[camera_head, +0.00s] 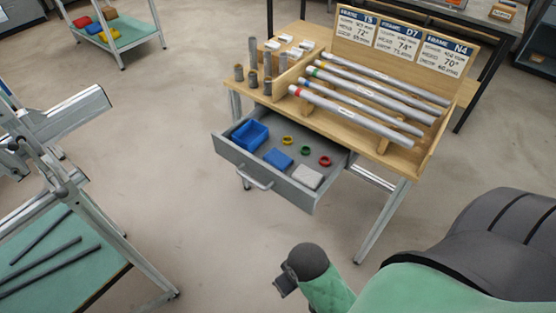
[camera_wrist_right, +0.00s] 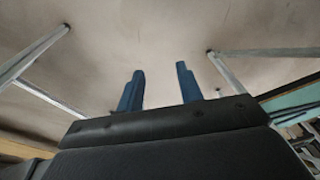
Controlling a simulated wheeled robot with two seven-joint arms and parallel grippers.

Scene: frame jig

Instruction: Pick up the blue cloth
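The blue cloth (camera_head: 278,158) lies flat and folded in the open grey drawer (camera_head: 232,155) of the wooden-topped bench, in the head view. It lies in front of a blue bin (camera_head: 250,134) and left of a pale grey folded cloth (camera_head: 308,176). My right gripper (camera_head: 284,286) is low in the head view, well apart from the drawer and nearer to me. In the right wrist view its two blue fingers (camera_wrist_right: 160,72) stand apart with nothing between them. The blue cloth does not show there. My left gripper is not in view.
Yellow, green and red rings (camera_head: 305,150) lie in the drawer beside the cloths. Long grey tubes (camera_head: 365,100) rest on the bench (camera_head: 395,160) above. A metal frame stand with a green top (camera_head: 60,265) is at left. Bare floor (camera_head: 190,235) lies between.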

